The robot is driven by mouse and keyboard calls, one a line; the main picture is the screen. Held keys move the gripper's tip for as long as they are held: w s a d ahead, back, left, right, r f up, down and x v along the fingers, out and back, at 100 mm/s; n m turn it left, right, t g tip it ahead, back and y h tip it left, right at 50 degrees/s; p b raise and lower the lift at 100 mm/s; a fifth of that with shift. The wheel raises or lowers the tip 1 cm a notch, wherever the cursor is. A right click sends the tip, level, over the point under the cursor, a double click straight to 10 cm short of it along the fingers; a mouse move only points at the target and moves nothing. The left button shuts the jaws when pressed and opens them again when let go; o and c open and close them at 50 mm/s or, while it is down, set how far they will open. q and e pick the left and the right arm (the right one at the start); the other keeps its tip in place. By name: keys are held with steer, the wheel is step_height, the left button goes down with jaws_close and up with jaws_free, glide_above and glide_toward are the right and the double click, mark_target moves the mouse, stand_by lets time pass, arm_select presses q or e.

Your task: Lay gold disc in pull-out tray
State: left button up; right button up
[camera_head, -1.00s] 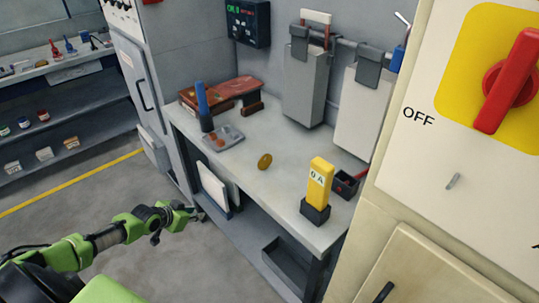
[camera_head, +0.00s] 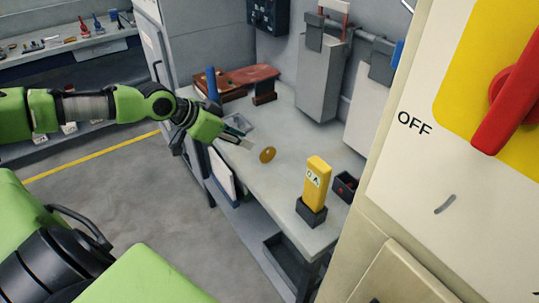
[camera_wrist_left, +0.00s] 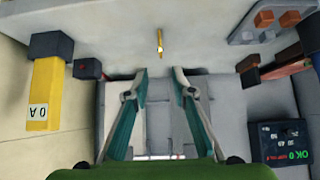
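The gold disc (camera_head: 267,155) stands on edge on the grey workbench; in the left wrist view it shows edge-on (camera_wrist_left: 160,40). My left gripper (camera_head: 247,143) is open and empty, just left of the disc in the head view. In the wrist view its fingers (camera_wrist_left: 159,74) are apart, with the disc beyond the gap between their tips. A dark open tray (camera_head: 287,262) is below the bench. I cannot tell which is the pull-out tray. My right gripper is out of view.
A yellow block marked 0A (camera_head: 317,172) stands in a dark base near the disc, beside a small dark bin (camera_head: 345,187). A blue cylinder (camera_head: 212,84) and reddish-brown stand (camera_head: 240,80) are behind. The cabinet with a red switch (camera_head: 515,95) bounds the right.

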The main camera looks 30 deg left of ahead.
mark_target(268, 148)
arm_select(q)
steer(key=x, duration=0.6)
steer(key=shift+a+r, duration=0.1)
steer(key=shift+a, duration=0.1)
steer(key=shift+w+d+f+p, duration=0.15)
steer(key=shift+w+f+p, duration=0.15)
steer(key=shift+w+f, duration=0.2)
steer(key=p+x, duration=0.1)
steer(key=x, duration=0.4)
steer(key=shift+d+r+p, duration=0.1)
steer(key=shift+p, duration=0.2)
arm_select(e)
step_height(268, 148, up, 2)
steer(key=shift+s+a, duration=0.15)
arm_select(q)
jaws_close()
